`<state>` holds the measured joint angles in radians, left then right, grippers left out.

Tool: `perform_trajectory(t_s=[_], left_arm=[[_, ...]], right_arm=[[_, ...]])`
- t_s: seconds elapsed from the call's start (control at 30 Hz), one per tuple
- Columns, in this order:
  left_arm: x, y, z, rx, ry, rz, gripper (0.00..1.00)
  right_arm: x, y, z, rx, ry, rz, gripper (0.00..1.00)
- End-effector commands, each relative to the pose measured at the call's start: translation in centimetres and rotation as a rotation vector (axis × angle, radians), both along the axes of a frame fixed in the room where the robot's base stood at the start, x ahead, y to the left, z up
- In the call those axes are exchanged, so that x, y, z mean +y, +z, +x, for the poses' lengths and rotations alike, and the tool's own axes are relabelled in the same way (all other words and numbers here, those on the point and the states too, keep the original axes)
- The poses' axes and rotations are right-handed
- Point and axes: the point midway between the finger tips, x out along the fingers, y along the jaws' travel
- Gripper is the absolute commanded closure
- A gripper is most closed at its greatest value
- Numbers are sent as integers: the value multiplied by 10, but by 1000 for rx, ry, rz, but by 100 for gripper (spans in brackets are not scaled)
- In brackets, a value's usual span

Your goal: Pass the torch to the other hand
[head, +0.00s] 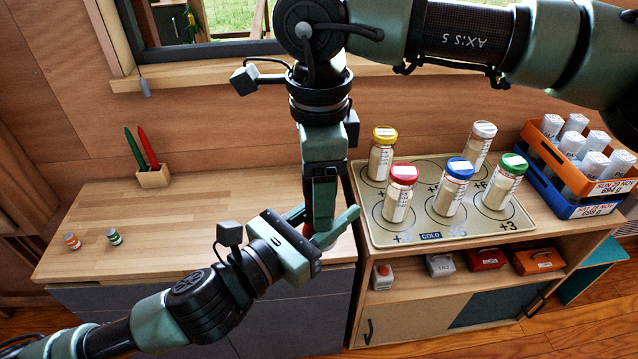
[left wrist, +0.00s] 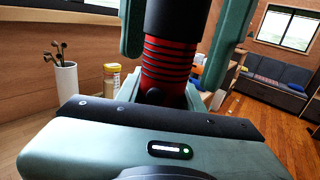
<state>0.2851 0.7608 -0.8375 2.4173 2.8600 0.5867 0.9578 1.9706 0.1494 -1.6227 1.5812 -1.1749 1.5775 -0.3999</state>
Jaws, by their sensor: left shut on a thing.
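The torch has a ribbed red body and a black upper part. It stands upright in the left wrist view (left wrist: 168,65). In the head view only a small red piece of the torch (head: 308,230) shows between the grippers. My left gripper (head: 326,226) is shut on the torch low on its body. My right gripper (head: 321,208) points down from above, with its fingers around the torch's upper part. In the left wrist view a narrow gap shows between the torch and the right-hand finger, so the right gripper looks open. Its fingertips are partly hidden in the head view.
Lidded jars stand on a marked mat (head: 432,241) just right of the grippers. An orange and blue crate (head: 590,208) stands beyond them. A pen holder (head: 153,177) and two small bottles sit left. The counter's middle (head: 220,200) is clear.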

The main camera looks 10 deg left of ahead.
Motion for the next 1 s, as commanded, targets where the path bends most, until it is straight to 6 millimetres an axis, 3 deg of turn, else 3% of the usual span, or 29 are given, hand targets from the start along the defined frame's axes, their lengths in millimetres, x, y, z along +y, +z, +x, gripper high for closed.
perform_trajectory(t_s=[0.03, 0.27, 0.3, 0.37, 0.4, 0.77, 0.87, 1.0], left_arm=[[0, 1, 0, -2, 0, 0, 100], [0, 1, 0, -2, -1, 0, 100], [0, 1, 0, -2, -1, 0, 57], [0, 1, 0, -2, -1, 0, 41], [0, 1, 0, -1, 0, 0, 37], [-1, -7, 1, 12, -2, -4, 37], [-2, -31, 5, 49, -9, -22, 37], [-2, -91, 10, 162, -14, -67, 37]], right_arm=[[0, 0, 0, 0, 0, 0, 36], [0, 0, 0, 0, 0, 0, 100], [0, 1, 0, -1, 0, 1, 100], [0, 1, 0, -1, 0, 1, 100], [0, 1, 0, -1, 0, 1, 100], [0, 1, 0, -1, 0, 1, 100], [0, 1, 0, -1, 0, 1, 100], [0, 1, 0, -1, 1, 1, 100]])
